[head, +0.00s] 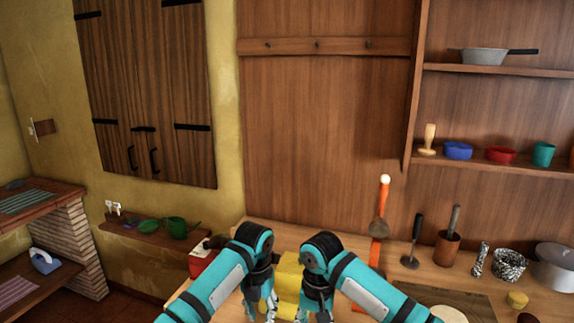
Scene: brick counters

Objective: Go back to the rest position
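My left gripper (261,303) and my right gripper (316,303) hang side by side, pointing down, at the bottom middle of the head view. Their teal arms come in from the lower left and lower right. The fingertips are small and partly cut off by the frame's lower edge, so I cannot tell whether they are open or shut. A yellow object (288,284) shows between the two grippers, partly hidden by them. I cannot tell whether either gripper touches it.
A wooden counter (290,236) runs behind my arms. A red box (203,258) stands at its left end. Utensils, a brown cup (447,248), a speckled bowl (508,264) and a pot (554,266) stand to the right. Shelves (480,164) hold bowls and a pan (484,56).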

